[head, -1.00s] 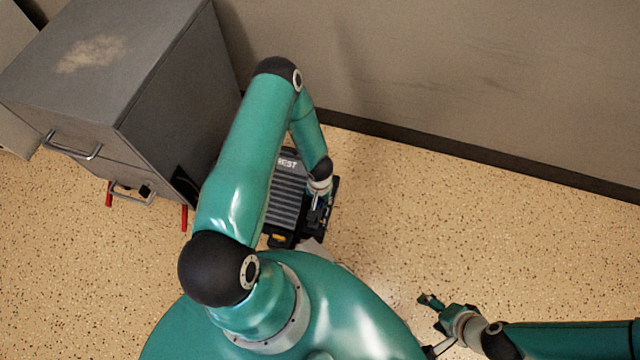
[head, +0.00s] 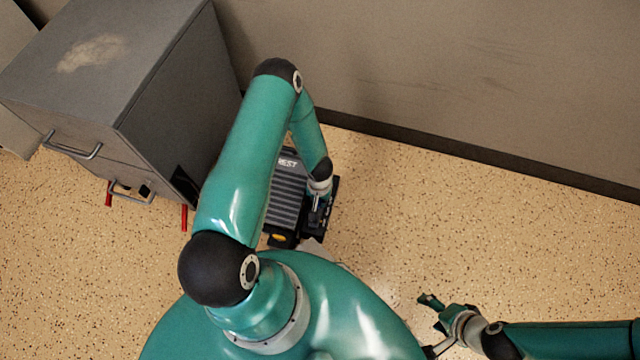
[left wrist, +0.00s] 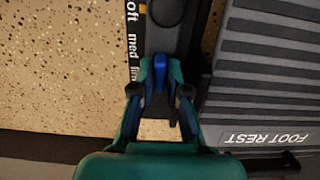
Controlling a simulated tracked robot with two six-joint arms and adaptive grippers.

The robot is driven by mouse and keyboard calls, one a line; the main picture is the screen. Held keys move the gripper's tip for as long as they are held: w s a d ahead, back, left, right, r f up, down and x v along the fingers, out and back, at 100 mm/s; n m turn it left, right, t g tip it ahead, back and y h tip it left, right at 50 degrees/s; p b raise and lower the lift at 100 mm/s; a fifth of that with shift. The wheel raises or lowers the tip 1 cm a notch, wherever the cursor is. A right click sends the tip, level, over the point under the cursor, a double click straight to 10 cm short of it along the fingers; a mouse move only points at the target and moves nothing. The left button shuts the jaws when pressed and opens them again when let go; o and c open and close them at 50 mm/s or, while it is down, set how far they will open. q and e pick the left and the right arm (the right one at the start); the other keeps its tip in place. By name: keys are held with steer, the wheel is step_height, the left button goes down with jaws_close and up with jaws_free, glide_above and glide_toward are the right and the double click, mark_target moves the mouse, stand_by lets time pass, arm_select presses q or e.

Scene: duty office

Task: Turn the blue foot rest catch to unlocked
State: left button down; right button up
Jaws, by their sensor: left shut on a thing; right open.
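The foot rest (head: 287,195) is a dark ribbed platform on the floor; its ribbed top and "FOOT REST" lettering also show in the left wrist view (left wrist: 265,75). The blue catch (left wrist: 158,73) stands on a dark strip beside the ribbed top. My left gripper (head: 314,222) is over the foot rest's right side. In the left wrist view its green fingers (left wrist: 160,78) are shut on the blue catch, one on each side. The catch's lower part is hidden. My right gripper (head: 432,302) is open and empty above the floor at lower right.
A strip lettered "oft med fir" (left wrist: 132,45) runs beside the catch. A grey cabinet (head: 165,90) with metal handles stands at left, close to the foot rest. A wall (head: 450,80) runs behind. The speckled floor (head: 480,230) at right is clear.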

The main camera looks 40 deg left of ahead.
arm_select(q)
steer(key=n, duration=0.8)
steer(key=shift+n+p, duration=0.3)
steer(key=n, duration=0.4)
steer(key=shift+n, duration=0.3)
steer(key=shift+n+p, duration=0.4)
steer(key=shift+n, duration=1.6)
steer(key=shift+d, duration=0.1)
steer(key=c, duration=1.4)
jaws_free()
steer(key=shift+c, duration=0.2)
